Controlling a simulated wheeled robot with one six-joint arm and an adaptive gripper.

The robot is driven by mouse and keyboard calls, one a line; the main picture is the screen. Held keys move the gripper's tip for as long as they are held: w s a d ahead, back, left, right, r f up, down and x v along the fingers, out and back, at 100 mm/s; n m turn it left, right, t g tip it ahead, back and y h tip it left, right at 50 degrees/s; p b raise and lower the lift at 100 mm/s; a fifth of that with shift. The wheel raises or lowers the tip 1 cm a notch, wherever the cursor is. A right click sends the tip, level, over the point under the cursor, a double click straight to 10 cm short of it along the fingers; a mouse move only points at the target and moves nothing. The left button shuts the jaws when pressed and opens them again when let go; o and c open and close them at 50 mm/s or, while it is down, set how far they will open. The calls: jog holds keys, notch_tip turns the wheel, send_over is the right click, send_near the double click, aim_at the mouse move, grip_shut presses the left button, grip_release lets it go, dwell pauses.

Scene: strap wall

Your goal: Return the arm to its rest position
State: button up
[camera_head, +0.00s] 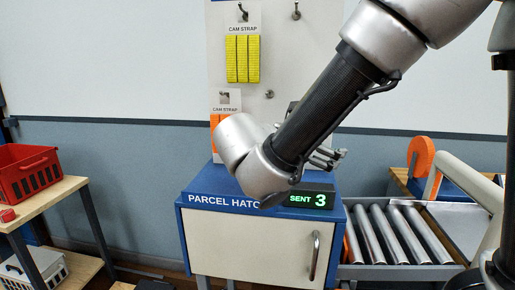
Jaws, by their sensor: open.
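My arm (325,105) reaches down from the upper right across the middle of the view. It bends at a silver joint in front of the parcel hatch (245,246). My gripper (330,157) shows only in part, behind the forearm and just above the hatch top. It is open, and I see nothing between its fingers. A hatch display (308,200) reads "SENT 3". The hatch door is closed.
A strap board (282,60) stands behind the arm, with yellow straps (243,58) and orange straps partly hidden. A roller conveyor (400,235) is at right. A red crate (25,172) sits on a shelf (45,202) at left.

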jog(key=s+d+f+m+g+y, duration=0.1)
jog(key=s+d+m+g, duration=0.35)
jog(key=d, duration=0.55)
jog(key=s+d+f+m+g+y, duration=0.2)
jog(key=s+d+m+g, duration=0.15)
jog(key=d+m, duration=0.45)
jog(key=s+d+m+t+y, duration=0.1)
jog(key=s+d+m+y, duration=0.1)
jog(key=s+m+y, duration=0.2)
jog(key=s+d+f+m+y, duration=0.1)
jog(key=s+d+m+y, duration=0.2)
jog(key=s+m+y, duration=0.1)
jog(key=shift+s+f+m+t, duration=0.15)
jog(key=shift+s+m+t, duration=0.25)
jog(key=shift+s+m, duration=0.65)
jog(key=shift+w+d, duration=0.1)
jog(key=shift+w, duration=0.1)
jog(key=shift+c, duration=0.4)
